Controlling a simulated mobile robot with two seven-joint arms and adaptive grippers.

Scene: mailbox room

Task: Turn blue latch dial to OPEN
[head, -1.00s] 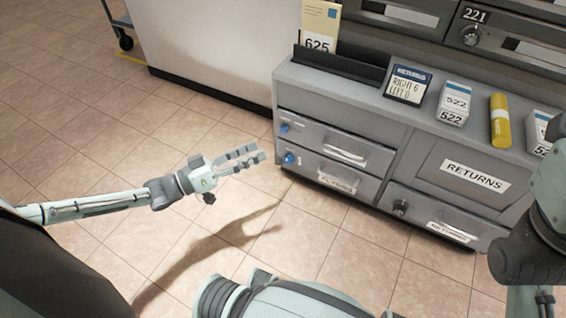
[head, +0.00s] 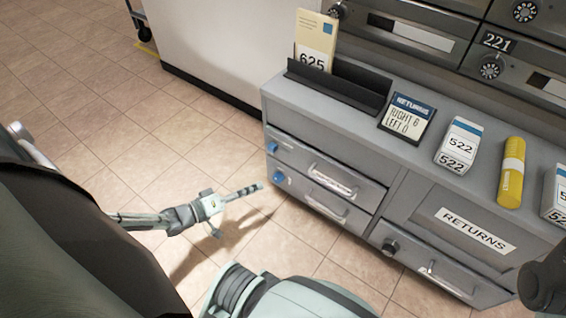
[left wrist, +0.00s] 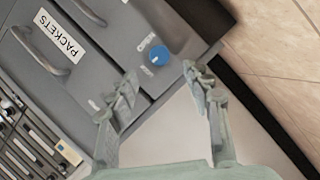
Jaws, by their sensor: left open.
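Two blue dials sit at the left end of the grey cabinet front, an upper small one (head: 272,147) and a lower larger one (head: 279,177). My left gripper (head: 250,189) is open and empty, just left of the lower dial in the head view and apart from it. In the left wrist view, one blue dial (left wrist: 159,55) shows ahead of and between the spread fingertips (left wrist: 160,75), with clear space between.
The grey cabinet (head: 330,125) has drawers with bar handles and a dark knob (head: 390,246). On top are a RETURNS card (head: 407,118), white boxes (head: 459,145), a yellow cylinder (head: 511,172) and a black tray (head: 338,87). Tiled floor left of the cabinet is clear.

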